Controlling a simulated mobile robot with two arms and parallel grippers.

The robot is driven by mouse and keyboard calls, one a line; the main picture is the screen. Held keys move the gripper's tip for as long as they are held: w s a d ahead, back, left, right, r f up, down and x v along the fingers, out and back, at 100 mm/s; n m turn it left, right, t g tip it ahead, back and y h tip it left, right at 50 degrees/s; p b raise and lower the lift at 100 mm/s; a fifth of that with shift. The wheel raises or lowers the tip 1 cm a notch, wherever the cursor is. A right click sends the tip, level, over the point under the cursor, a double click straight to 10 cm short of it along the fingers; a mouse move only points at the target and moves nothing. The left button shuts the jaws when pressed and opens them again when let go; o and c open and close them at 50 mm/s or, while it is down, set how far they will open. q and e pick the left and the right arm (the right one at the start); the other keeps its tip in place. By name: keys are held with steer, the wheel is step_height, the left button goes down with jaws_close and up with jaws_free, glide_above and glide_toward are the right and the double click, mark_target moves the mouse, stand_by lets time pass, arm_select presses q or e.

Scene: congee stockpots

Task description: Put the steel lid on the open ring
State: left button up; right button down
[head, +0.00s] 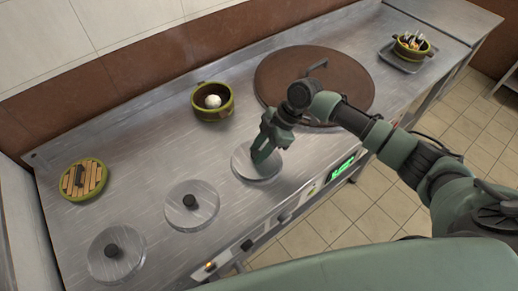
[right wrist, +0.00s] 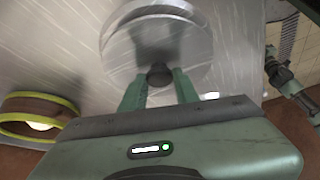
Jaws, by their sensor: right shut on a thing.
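My right gripper (head: 262,156) is over the third round steel place in the front row and points down. It is shut on the black knob (right wrist: 160,75) of a steel lid (head: 248,166). In the right wrist view the knob sits between the two fingers, with the shiny lid (right wrist: 185,48) beyond them. A second round edge shows past the lid's far side, slightly offset. I cannot tell whether it is the open ring's rim or whether the lid touches it. My left gripper is not in view.
Two more steel lids with black knobs, one in the middle (head: 205,213) and one at left (head: 104,270), lie in the row. A slatted green-rimmed basket (head: 83,180), a green pot with a white ball (head: 213,113) and a big brown lid (head: 280,75) stand behind.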

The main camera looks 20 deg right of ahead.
steer(key=shift+f+b, duration=0.4)
steer(key=shift+f, duration=0.15)
steer(key=c, duration=1.3)
jaws_free()
steer(key=shift+r, duration=0.1)
steer(key=shift+c, duration=0.2)
steer(key=p+v, duration=0.8)
steer(key=v, duration=0.3)
